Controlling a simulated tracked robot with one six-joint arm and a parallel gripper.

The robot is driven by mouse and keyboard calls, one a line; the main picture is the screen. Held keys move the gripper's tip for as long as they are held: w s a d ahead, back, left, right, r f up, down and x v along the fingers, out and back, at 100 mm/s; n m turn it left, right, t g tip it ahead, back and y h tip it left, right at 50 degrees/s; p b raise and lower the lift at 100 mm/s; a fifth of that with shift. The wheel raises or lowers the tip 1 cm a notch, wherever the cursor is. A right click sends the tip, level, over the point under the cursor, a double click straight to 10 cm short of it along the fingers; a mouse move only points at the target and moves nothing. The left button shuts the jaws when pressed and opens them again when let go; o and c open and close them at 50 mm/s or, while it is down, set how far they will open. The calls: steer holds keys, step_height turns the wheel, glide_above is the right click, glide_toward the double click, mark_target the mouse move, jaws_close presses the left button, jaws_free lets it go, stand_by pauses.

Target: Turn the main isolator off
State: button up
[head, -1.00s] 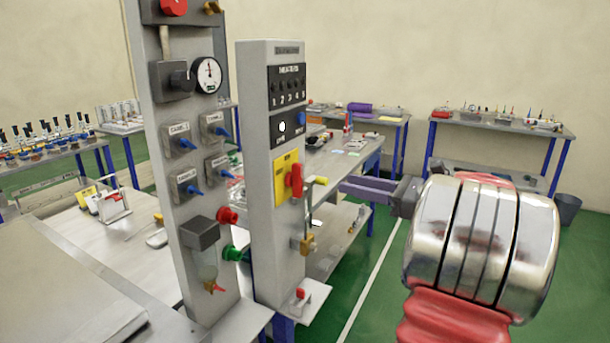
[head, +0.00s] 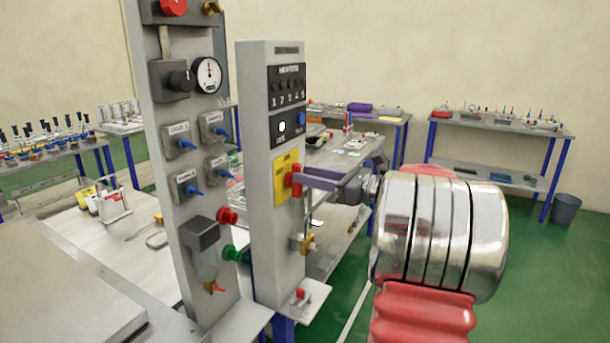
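The isolator's red handle (head: 296,182) stands out from a yellow plate (head: 281,187) on the front of the grey right-hand cabinet. The handle looks upright, but my gripper hides part of it. My gripper (head: 305,179) reaches in from the right, with its purple-grey fingers level with the handle. The fingertips overlap the handle in the picture; I cannot tell if they touch it or have closed on it.
A hasp-like metal bar with a brass padlock (head: 307,244) hangs below the handle. The left panel (head: 160,130) carries a gauge (head: 208,75), several blue-levered valves and red and green knobs. A workbench (head: 340,160) stands behind.

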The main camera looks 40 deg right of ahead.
steer(key=shift+x, duration=0.85)
steer(key=shift+c, duration=0.2)
